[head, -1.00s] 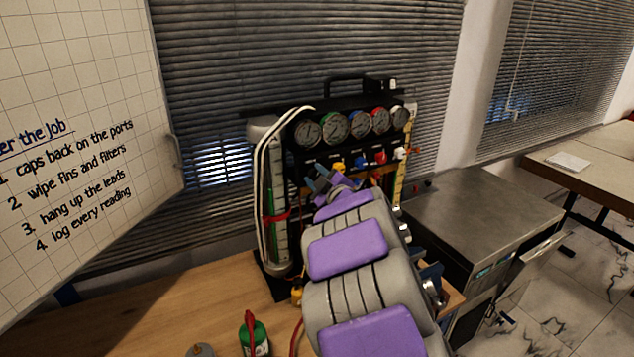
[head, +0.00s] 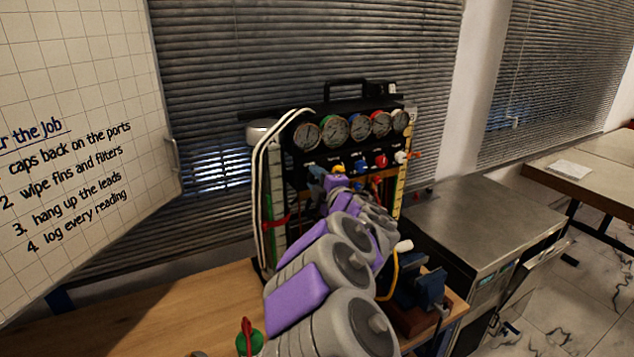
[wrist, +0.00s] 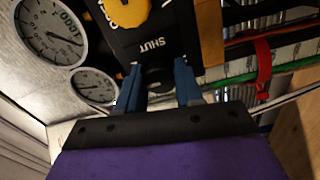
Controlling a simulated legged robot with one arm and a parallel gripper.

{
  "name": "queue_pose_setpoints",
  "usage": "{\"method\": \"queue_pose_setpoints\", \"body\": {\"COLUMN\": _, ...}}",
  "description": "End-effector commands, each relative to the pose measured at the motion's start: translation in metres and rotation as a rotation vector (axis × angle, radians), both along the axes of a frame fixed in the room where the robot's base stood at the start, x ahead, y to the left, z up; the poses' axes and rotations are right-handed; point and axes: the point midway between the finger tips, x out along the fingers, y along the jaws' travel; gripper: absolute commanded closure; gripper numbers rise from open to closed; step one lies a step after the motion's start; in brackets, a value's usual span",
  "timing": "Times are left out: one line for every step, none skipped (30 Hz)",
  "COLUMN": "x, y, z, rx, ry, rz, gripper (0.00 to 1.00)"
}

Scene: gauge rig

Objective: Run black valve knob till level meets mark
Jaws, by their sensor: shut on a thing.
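The black valve knob (wrist: 157,76) shows in the wrist view between the two blue fingers of my gripper (wrist: 158,92), under the "SHUT" lettering. My gripper is shut on it. In the head view my gripper (head: 326,178) is at the left end of the row of knobs and hides the black knob. The tall level tube (head: 277,205) stands at the left of the gauge rig, with a red band around it. It also shows in the wrist view (wrist: 290,52). I cannot make out the liquid level or the mark.
White hoses (head: 262,185) loop at the left. A metal cabinet (head: 490,215) stands right.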

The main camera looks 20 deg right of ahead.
Motion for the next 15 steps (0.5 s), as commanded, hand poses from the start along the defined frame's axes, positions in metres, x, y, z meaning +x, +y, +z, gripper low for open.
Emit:
{"method": "queue_pose_setpoints", "body": {"x": -0.0001, "y": 0.0002, "z": -0.0043, "rx": -0.006, "ry": 0.009, "rz": 0.001, "gripper": 0.95}}
{"method": "queue_pose_setpoints", "body": {"x": 0.0, "y": 0.0004, "z": -0.0044, "rx": -0.008, "ry": 0.009, "rz": 0.001, "gripper": 0.95}}
{"method": "queue_pose_setpoints", "body": {"x": 0.0, "y": 0.0004, "z": -0.0044, "rx": -0.009, "ry": 0.009, "rz": 0.001, "gripper": 0.95}}
{"method": "queue_pose_setpoints", "body": {"x": 0.0, "y": 0.0004, "z": -0.0046, "rx": -0.01, "ry": 0.01, "rz": 0.001, "gripper": 0.95}}
{"method": "queue_pose_setpoints", "body": {"x": 0.0, "y": 0.0004, "z": -0.0046, "rx": -0.01, "ry": 0.01, "rz": 0.001, "gripper": 0.95}}
{"method": "queue_pose_setpoints", "body": {"x": 0.0, "y": 0.0004, "z": -0.0047, "rx": -0.01, "ry": 0.01, "rz": 0.001, "gripper": 0.95}}
{"method": "queue_pose_setpoints", "body": {"x": 0.0, "y": 0.0005, "z": -0.0049, "rx": -0.01, "ry": 0.01, "rz": 0.001, "gripper": 0.95}}
{"method": "queue_pose_setpoints", "body": {"x": 0.0, "y": 0.0005, "z": -0.0049, "rx": -0.01, "ry": 0.01, "rz": 0.001, "gripper": 0.95}}
{"method": "queue_pose_setpoints", "body": {"x": 0.0001, "y": 0.0006, "z": -0.0051, "rx": -0.01, "ry": 0.011, "rz": 0.002, "gripper": 0.95}}
{"method": "queue_pose_setpoints", "body": {"x": 0.0001, "y": 0.0007, "z": -0.0051, "rx": -0.01, "ry": 0.011, "rz": 0.002, "gripper": 0.95}}
{"method": "queue_pose_setpoints", "body": {"x": 0.0001, "y": 0.0006, "z": -0.0053, "rx": -0.01, "ry": 0.011, "rz": 0.002, "gripper": 0.95}}
{"method": "queue_pose_setpoints", "body": {"x": 0.0001, "y": 0.0007, "z": -0.0053, "rx": -0.01, "ry": 0.011, "rz": 0.002, "gripper": 0.95}}
{"method": "queue_pose_setpoints", "body": {"x": 0.0001, "y": 0.0006, "z": -0.0055, "rx": -0.01, "ry": 0.012, "rz": 0.002, "gripper": 0.95}}
{"method": "queue_pose_setpoints", "body": {"x": 0.0001, "y": 0.0007, "z": -0.0055, "rx": -0.01, "ry": 0.011, "rz": 0.002, "gripper": 0.61}}
{"method": "queue_pose_setpoints", "body": {"x": 0.0001, "y": 0.0006, "z": -0.0054, "rx": -0.009, "ry": 0.011, "rz": 0.002, "gripper": 0.58}}
